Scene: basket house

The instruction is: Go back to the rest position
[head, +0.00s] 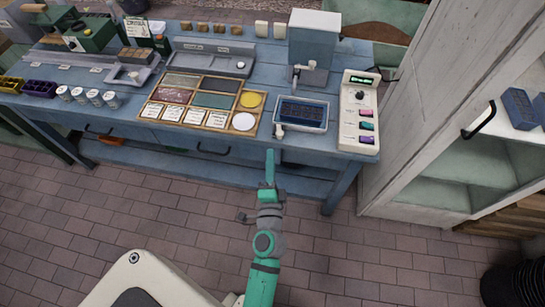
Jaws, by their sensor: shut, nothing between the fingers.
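My gripper (270,168) is at the end of my green and grey arm, which reaches forward from the bottom of the head view. Its fingers are together and empty, in front of the blue table's (240,140) front edge, below the small basin. I cannot tell how far it is from the table edge. Nothing hangs from it.
On the table are a wooden sample tray (258,126), a basin with a dark blue grid (302,113), a grey dispenser (312,50) and a control panel (358,115). A white cabinet (440,110) stands open at right. The brick floor (370,265) in front is clear.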

